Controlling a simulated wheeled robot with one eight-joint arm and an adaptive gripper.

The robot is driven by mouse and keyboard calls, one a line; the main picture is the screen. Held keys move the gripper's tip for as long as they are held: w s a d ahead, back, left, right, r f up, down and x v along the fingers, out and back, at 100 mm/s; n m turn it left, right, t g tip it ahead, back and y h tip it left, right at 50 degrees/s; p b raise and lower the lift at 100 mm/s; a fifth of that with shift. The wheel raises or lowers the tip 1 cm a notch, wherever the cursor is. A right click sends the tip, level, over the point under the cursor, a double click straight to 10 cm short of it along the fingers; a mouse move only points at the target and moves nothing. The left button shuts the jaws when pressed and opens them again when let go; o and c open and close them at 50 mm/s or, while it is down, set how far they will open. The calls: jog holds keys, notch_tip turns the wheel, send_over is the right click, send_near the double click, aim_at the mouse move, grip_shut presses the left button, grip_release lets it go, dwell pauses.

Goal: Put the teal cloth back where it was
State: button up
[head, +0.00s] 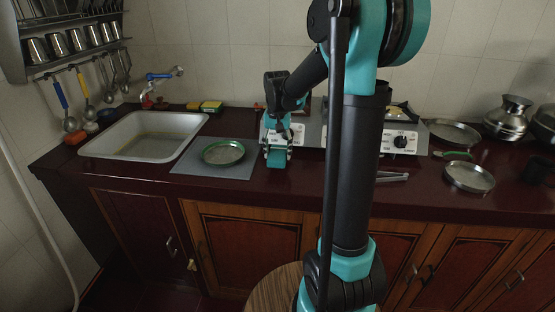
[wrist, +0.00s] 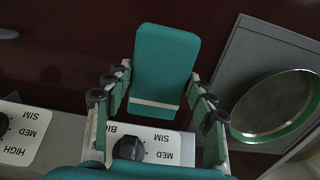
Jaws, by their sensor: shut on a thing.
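The teal cloth (wrist: 165,65) is a folded flat rectangle with a pale band across its near end. In the wrist view it sits between the fingers of my gripper (wrist: 160,100), which is shut on it. Its far part sticks out past the fingertips. In the head view the cloth (head: 277,159) shows small below my gripper (head: 279,143), over the dark red counter in front of the stove's left end. I cannot tell whether it touches the counter.
The stove (head: 400,139) with knobs stands right behind my gripper. A green-rimmed plate (head: 223,152) lies on a grey mat (head: 185,165) to the left, beside the white sink (head: 120,145). Metal tongs (head: 392,175) and steel plates (head: 468,177) lie to the right. Bare counter lies in front.

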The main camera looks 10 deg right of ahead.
aim_at(278, 153)
jog(key=shift+f, duration=1.55)
jog(key=o, duration=1)
jog(key=shift+f, duration=0.1)
notch_tip(278, 153, up, 12)
jog(key=shift+r, duration=0.15)
